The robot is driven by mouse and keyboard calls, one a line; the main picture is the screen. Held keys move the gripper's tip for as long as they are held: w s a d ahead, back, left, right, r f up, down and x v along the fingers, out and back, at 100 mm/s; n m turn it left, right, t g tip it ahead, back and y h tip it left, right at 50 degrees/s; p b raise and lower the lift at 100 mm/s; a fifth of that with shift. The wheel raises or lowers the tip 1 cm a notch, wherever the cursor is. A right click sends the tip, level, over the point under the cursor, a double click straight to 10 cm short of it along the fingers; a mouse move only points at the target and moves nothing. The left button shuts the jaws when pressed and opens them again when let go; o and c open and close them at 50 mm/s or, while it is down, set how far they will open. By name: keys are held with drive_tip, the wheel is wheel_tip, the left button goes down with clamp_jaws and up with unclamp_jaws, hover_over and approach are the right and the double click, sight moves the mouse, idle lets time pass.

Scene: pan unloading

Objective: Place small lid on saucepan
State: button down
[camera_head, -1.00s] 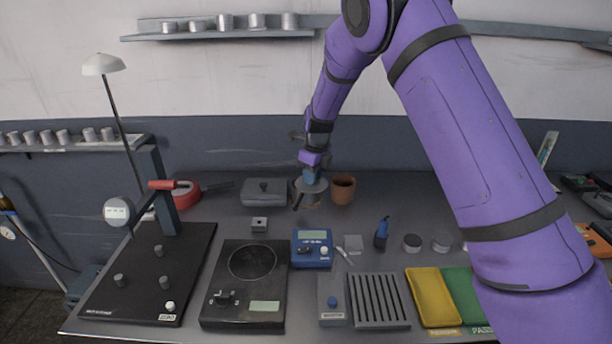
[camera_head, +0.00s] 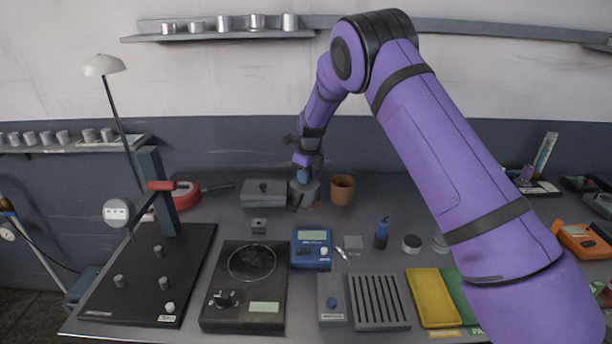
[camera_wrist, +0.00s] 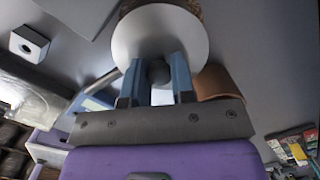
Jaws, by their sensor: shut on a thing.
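My gripper (camera_head: 304,178) is shut on the knob of the small lid (camera_wrist: 150,42). In the wrist view the lid is a pale grey round disc, with the blue fingertips on either side of its dark knob. The lid covers most of the saucepan in the wrist view. I cannot tell whether the lid touches the rim.
A brown pot (camera_head: 343,190) stands close on the right. A grey lidded box-shaped dish (camera_head: 264,194) stands close on the left, with a red pan (camera_head: 187,196) beyond it.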

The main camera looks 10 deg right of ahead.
drive_tip(key=c, duration=1)
unclamp_jaws()
drive_tip(key=shift+f, duration=0.15)
drive_tip(key=shift+o, duration=0.2)
drive_tip(key=s+d+r+n, duration=0.2)
drive_tip(key=s+r, duration=0.2)
drive_tip(key=r, duration=0.5)
drive_tip(key=s+d+r+n+t, duration=0.15)
drive_tip(key=s+r, duration=0.25)
drive_tip(key=r, duration=0.4)
drive_tip(key=s+d+r+n+g, duration=0.1)
drive_tip(key=s+d+r+n, duration=0.25)
drive_tip(key=r, duration=0.55)
drive_tip(key=s+d+r+n+t, duration=0.25)
drive_tip(key=s+r+n, duration=0.45)
drive_tip(key=s, duration=0.7)
drive_tip(key=s+d+n, duration=0.2)
drive_tip(key=s+n, duration=0.4)
drive_tip(key=s, duration=0.7)
drive_tip(key=s+d+f+n+t+h, duration=0.1)
drive_tip(key=s+d+n, duration=0.1)
drive_tip(key=s+n, duration=0.5)
drive_tip(key=s, duration=0.6)
drive_tip(key=shift+s, duration=0.25)
